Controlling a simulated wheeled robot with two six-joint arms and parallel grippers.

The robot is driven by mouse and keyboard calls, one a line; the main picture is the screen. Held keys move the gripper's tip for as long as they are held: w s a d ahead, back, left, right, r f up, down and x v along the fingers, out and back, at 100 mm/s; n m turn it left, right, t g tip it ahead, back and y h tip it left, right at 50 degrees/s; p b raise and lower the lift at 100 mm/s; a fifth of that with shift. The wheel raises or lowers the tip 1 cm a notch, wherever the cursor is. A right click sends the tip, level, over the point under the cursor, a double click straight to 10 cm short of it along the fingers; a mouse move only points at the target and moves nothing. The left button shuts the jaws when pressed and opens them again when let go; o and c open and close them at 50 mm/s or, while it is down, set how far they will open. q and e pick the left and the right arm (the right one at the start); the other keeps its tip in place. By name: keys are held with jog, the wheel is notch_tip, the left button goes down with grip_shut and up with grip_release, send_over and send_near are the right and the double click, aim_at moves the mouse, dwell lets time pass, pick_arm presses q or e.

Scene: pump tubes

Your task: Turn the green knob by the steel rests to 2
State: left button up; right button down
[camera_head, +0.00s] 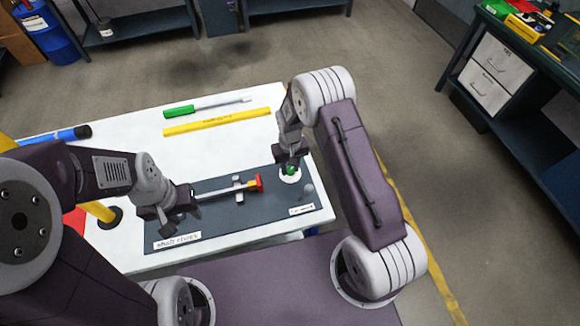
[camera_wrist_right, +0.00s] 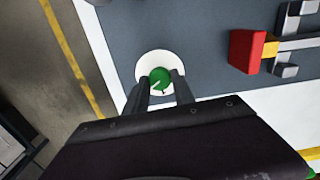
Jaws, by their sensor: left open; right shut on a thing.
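The green knob (camera_head: 290,170) sits on a round white dial at the right part of a dark grey board (camera_head: 215,221). My right gripper (camera_head: 290,160) is over it, shut on it. In the right wrist view the green knob (camera_wrist_right: 160,78) shows between my two fingers (camera_wrist_right: 160,92), with a pale pointer line on its top. The dial's numbers cannot be read. Steel rests (camera_head: 238,188) stand on the board left of the knob and carry a rod with a red end (camera_head: 256,183). My left gripper (camera_head: 172,213) is open near the board's left end.
A green-handled screwdriver (camera_head: 180,111) and a yellow ruler (camera_head: 217,121) lie at the back of the white table (camera_head: 130,150). A blue cylinder (camera_head: 70,134) lies at the left. A small grey knob-like piece (camera_head: 308,190) stands near the dial.

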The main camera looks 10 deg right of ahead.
jog(key=shift+w+r, duration=0.15)
jog(key=c, duration=1.1)
grip_release()
jog(key=shift+o, duration=0.2)
notch_tip(320, 180, up, 9)
jog(key=b, duration=0.1)
notch_tip(320, 180, up, 9)
jog(key=m+t, duration=0.1)
jog(key=t, duration=0.1)
send_over(290, 169)
jog(key=s+d, duration=0.3)
jog(key=s, duration=0.1)
jog(key=s+d+f, duration=0.1)
jog(key=s+f, duration=0.1)
jog(key=s, duration=1.1)
jog(key=shift+s+d+g, duration=0.35)
jog(key=shift+d+g, duration=0.05)
